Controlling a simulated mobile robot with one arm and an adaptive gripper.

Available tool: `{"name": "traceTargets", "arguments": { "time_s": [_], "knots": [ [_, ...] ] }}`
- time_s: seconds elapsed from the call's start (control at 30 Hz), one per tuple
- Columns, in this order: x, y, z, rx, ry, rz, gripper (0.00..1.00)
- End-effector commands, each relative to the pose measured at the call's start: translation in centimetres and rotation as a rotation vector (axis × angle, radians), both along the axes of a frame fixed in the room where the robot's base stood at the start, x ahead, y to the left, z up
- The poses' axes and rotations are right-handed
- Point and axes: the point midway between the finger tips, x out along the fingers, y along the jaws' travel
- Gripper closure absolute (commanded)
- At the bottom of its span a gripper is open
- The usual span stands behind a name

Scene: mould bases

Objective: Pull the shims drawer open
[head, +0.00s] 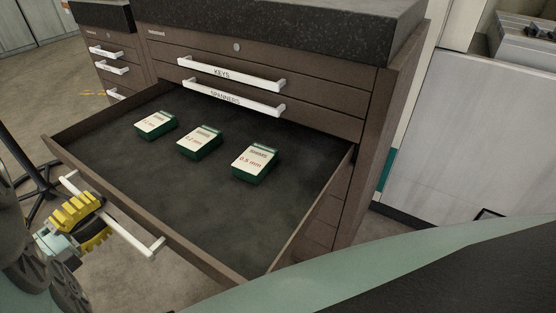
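The open drawer (210,265) stands far out of the brown cabinet (375,105), below the drawers labelled KEYS (222,73) and SPANNERS (226,97). Its own label is not readable from here. Inside lie three green and white boxes: a left one (156,125), a middle one (199,142) and a right one (255,161) marked 0.5 mm. The drawer's white handle (130,229) runs along its front. My gripper (82,221), with yellow ribbed fingers, is at the left part of this handle. Whether the fingers close on the bar is not clear.
A black stone top (290,25) covers the cabinet. A second cabinet with white handles (108,67) stands at left. A black stand (35,180) is near the drawer's left front. A pale grey unit (470,130) stands at right.

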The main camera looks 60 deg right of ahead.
Motion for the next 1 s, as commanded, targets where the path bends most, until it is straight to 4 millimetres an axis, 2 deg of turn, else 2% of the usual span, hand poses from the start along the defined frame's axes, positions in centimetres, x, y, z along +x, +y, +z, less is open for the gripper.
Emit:
{"name": "traceTargets", "arguments": {
  "time_s": [0.03,0.1,0.43,0.8,1.0],
  "knots": [
    [0.0,0.0,0.0,0.0,0.0,0.0,0.58],
    [0.0,0.0,0.0,0.0,0.0,0.0,0.52],
    [0.1,0.5,-0.1,0.001,0.001,0.002,0.52],
    [-0.1,5.6,0.0,0.002,0.001,0.006,0.52],
    [-0.2,7.1,0.0,0.001,0.0,0.004,0.52]
  ]
}}
